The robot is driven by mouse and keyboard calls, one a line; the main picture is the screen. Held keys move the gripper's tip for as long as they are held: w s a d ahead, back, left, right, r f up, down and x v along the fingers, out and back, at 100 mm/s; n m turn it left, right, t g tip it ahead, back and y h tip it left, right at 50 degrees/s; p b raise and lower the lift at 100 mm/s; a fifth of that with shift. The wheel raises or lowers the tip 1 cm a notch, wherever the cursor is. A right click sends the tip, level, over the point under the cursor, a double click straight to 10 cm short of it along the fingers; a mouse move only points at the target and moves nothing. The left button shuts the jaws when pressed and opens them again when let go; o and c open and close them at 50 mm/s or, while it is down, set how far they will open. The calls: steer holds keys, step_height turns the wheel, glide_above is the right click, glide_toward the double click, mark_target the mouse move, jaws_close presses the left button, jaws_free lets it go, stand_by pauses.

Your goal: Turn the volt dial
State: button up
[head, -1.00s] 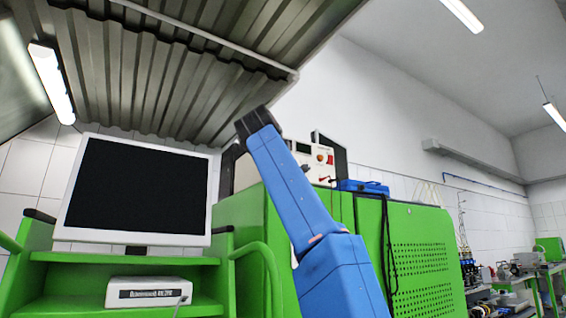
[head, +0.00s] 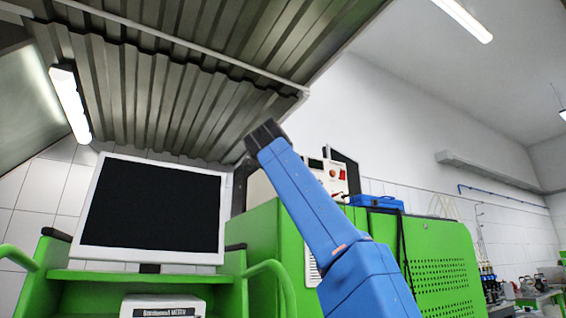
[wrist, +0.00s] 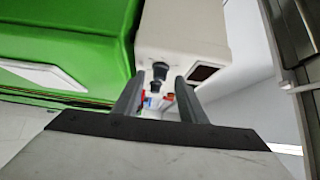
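A white instrument box (wrist: 180,30) shows in the wrist view, with black knobs on its face. One black knob (wrist: 161,71) is larger, and a smaller one (wrist: 154,86) is beside it. I cannot tell which is the volt dial. My gripper (wrist: 157,90) is open, its two grey fingers apart and pointing toward the panel. The knobs appear between the fingertips, with no clear contact. In the head view the box's panel (head: 331,176) is partly hidden behind my blue arm, and my fingers cannot be made out.
A dark display (wrist: 202,73) is on the box beside the right finger. A monitor (head: 150,210) on a green cart is at left. A corrugated metal canopy (head: 170,85) hangs above.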

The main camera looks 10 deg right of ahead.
steer(key=v, duration=1.5)
steer(key=shift+s, duration=0.2)
steer(key=shift+f, duration=0.15)
